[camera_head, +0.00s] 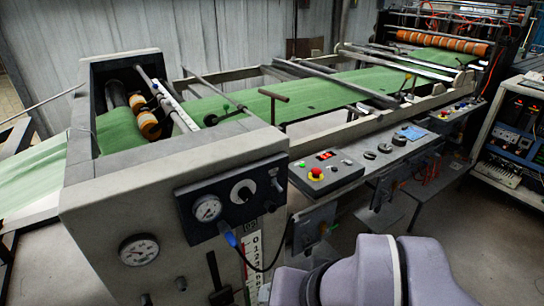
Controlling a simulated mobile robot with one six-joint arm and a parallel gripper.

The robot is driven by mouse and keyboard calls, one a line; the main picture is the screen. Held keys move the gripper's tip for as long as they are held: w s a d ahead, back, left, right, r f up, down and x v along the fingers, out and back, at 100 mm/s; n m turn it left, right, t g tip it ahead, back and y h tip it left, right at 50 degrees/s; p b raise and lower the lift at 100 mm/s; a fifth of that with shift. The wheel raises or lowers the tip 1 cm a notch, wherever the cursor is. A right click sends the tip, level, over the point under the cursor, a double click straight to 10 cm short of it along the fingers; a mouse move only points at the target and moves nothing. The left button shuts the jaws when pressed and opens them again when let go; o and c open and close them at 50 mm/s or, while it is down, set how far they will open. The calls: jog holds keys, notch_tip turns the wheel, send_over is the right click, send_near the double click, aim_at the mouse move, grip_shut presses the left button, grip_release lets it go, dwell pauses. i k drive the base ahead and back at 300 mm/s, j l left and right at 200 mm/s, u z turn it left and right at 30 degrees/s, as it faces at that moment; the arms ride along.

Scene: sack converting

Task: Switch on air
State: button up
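A dark control panel (230,200) is on the front face of the grey machine frame. A blue connector (229,236) with a dark cable hangs below the panel. Parts of my arm fill the bottom right, to the right of the panel and apart from it in the picture. My gripper is not in view.
A second gauge (139,250) is lower left on the frame. A button box (326,172) with a red emergency button (316,173) sits to the right of the panel. Green sack web (330,90) runs through the machine. Grey floor (390,222) shows at the right.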

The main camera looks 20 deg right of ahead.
aim_at(280, 189)
jog(key=i+l+u, duration=0.1)
jog(key=i+l, duration=0.25)
jog(key=i, duration=0.15)
jog(key=l, duration=0.65)
jog(key=i+l, duration=0.1)
jog(key=l, duration=0.6)
